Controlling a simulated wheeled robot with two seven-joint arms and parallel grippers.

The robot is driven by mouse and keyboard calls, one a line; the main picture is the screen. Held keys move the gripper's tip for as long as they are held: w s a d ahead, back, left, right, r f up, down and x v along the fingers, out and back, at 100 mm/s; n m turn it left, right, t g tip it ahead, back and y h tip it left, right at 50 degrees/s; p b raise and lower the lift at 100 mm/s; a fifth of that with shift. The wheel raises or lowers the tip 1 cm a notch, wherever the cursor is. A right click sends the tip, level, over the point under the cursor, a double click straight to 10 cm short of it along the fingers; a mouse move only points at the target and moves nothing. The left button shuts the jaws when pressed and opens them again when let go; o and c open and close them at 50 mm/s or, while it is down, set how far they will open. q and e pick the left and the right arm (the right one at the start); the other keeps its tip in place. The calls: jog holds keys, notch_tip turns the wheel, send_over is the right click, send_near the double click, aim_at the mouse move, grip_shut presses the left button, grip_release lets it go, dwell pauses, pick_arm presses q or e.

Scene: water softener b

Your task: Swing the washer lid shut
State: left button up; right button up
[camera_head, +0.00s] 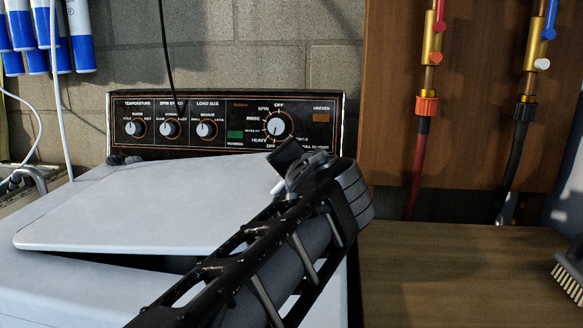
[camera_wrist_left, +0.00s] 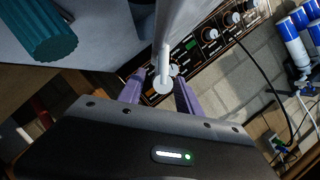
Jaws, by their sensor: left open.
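The white washer lid (camera_head: 150,205) is slightly raised in the head view. Its front edge stands above the white washer body (camera_head: 70,285), with a dark gap beneath. My left arm crosses the lid's right side from below, and its fingertips are hard to make out there. In the left wrist view my left gripper (camera_wrist_left: 158,92) is open, with its two purple fingers apart. A white bar-like part with a round end (camera_wrist_left: 162,78) shows between the fingers; I cannot tell whether they touch it. My right gripper is not in view.
The dark control panel (camera_head: 225,122) with dials stands behind the lid. A wooden surface (camera_head: 450,275) lies to the right, with a brush (camera_head: 570,280) at its edge. Red and black hoses (camera_head: 419,160) hang behind. A teal ribbed object (camera_wrist_left: 45,35) shows in the wrist view.

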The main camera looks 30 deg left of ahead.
pick_arm(q)
jog(key=v, duration=0.6)
jog(key=shift+s+p, duration=0.2)
jog(key=shift+p, duration=0.1)
jog(key=shift+d+r, duration=0.1)
jog(key=shift+d, duration=0.05)
jog(key=shift+c, duration=0.2)
